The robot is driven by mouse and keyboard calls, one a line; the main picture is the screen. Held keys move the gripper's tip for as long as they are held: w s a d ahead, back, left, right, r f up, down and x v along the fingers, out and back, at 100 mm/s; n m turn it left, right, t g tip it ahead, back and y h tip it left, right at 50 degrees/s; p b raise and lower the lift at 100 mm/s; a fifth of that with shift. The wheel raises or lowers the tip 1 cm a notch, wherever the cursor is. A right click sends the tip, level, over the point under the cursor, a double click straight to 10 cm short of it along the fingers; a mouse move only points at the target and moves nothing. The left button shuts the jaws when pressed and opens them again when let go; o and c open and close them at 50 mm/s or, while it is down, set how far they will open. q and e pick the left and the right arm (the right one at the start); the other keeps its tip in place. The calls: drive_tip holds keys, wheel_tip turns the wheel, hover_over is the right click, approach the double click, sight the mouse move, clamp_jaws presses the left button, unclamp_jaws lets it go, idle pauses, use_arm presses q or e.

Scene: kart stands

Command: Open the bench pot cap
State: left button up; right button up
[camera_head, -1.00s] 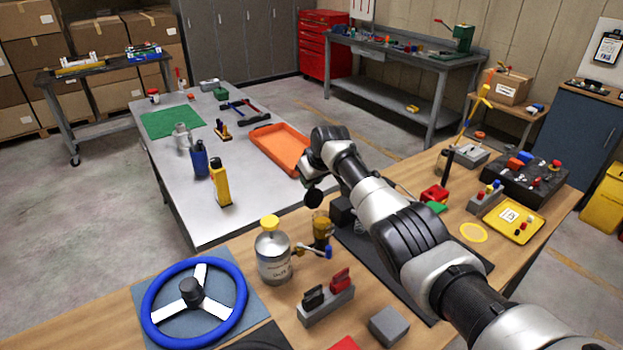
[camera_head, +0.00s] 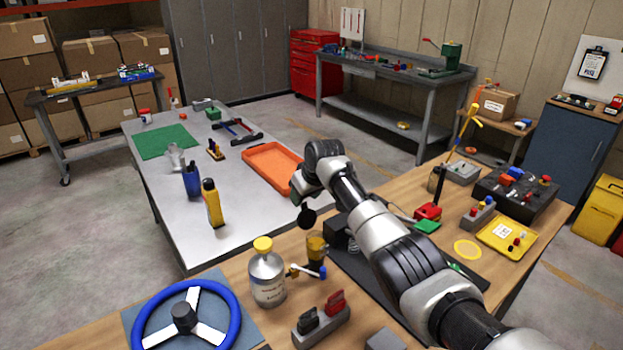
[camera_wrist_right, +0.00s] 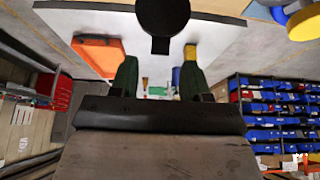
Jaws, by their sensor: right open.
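The silver bench pot (camera_head: 267,280) with a yellow cap (camera_head: 263,244) stands upright on the near wooden bench, behind the blue steering wheel. The cap sits on top of the pot. My right gripper (camera_head: 300,190) is behind and to the right of the pot in the head view, apart from it. In the right wrist view its two green fingers (camera_wrist_right: 158,80) are apart with nothing seen between them. A round yellow thing (camera_wrist_right: 305,22) at that view's upper right may be the cap; I cannot tell. My left gripper is not in view.
A blue steering wheel (camera_head: 187,318), an amber cup (camera_head: 317,247) and a grey block with red and black clips (camera_head: 320,322) surround the pot. A black disc (camera_head: 307,217) shows below my right gripper. The metal table (camera_head: 180,240) holds an orange tray (camera_head: 272,167).

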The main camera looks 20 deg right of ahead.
drive_tip(key=b+v, duration=0.2)
drive_tip(key=v, duration=0.6)
drive_tip(key=shift+r, duration=0.2)
